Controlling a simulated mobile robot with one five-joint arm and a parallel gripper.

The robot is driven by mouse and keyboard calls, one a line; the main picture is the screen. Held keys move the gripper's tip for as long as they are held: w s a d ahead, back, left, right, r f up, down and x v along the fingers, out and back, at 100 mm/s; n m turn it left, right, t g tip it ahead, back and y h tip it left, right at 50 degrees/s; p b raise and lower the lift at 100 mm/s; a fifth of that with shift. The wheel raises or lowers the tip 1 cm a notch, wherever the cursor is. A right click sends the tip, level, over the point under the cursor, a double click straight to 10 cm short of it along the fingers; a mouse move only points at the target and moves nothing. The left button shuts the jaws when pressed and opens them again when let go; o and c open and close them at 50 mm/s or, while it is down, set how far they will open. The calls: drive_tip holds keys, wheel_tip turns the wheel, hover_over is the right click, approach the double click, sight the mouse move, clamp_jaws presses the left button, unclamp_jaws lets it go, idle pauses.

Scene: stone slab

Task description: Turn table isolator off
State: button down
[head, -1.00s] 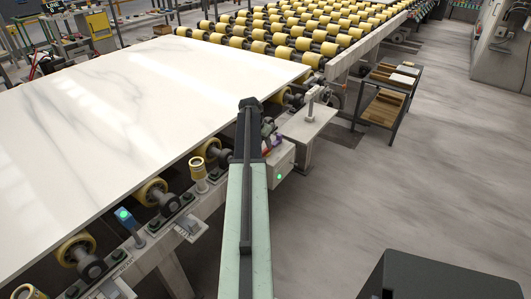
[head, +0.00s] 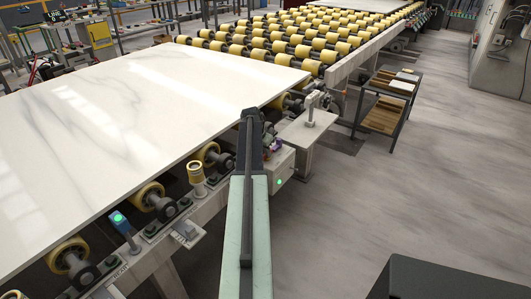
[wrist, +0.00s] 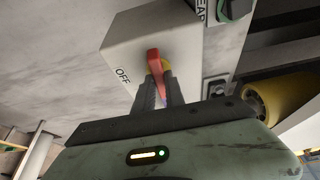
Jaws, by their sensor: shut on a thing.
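The isolator is a pale grey box (wrist: 150,45) with a red handle (wrist: 153,62) and a bit of yellow at its base. The word OFF is printed on the box, left of the handle in the wrist view. My gripper (wrist: 160,88) is shut on the red handle, its two dark fingers around the lower part. The handle's top shows above the fingertips. In the head view the box (head: 283,168) hangs on the table's side, with a green lamp. My arm hides part of it, and the handle cannot be made out there.
A large white marble slab (head: 130,110) lies on yellow rollers (head: 147,196) left of my arm. A post with a blue, green-lit top (head: 121,221) stands on the near rail. A small cart (head: 386,103) stands at right. The floor (head: 430,180) beyond is clear.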

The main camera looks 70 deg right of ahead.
drive_tip(key=m, duration=0.2)
drive_tip(key=m+g, duration=0.1)
drive_tip(key=m, duration=0.1)
drive_tip(key=shift+w+d+g+y, duration=0.15)
drive_tip(key=shift+g+y, duration=0.15)
drive_tip(key=m+g+y, duration=0.1)
drive_tip(key=m, duration=0.3)
drive_tip(key=shift+d+m, duration=0.1)
drive_tip(key=shift+m, duration=0.2)
drive_tip(key=m+y, duration=0.1)
drive_tip(key=m, duration=0.1)
drive_tip(key=m+y, duration=0.1)
drive_tip(key=m, duration=0.1)
drive_tip(key=shift+w+d+m+g, duration=0.1)
drive_tip(key=shift+m+g, duration=0.2)
drive_tip(key=shift+g, duration=0.1)
drive_tip(key=shift+m+y, duration=0.8)
drive_tip(key=shift+m, duration=1.4)
drive_tip(key=c, duration=1.4)
unclamp_jaws()
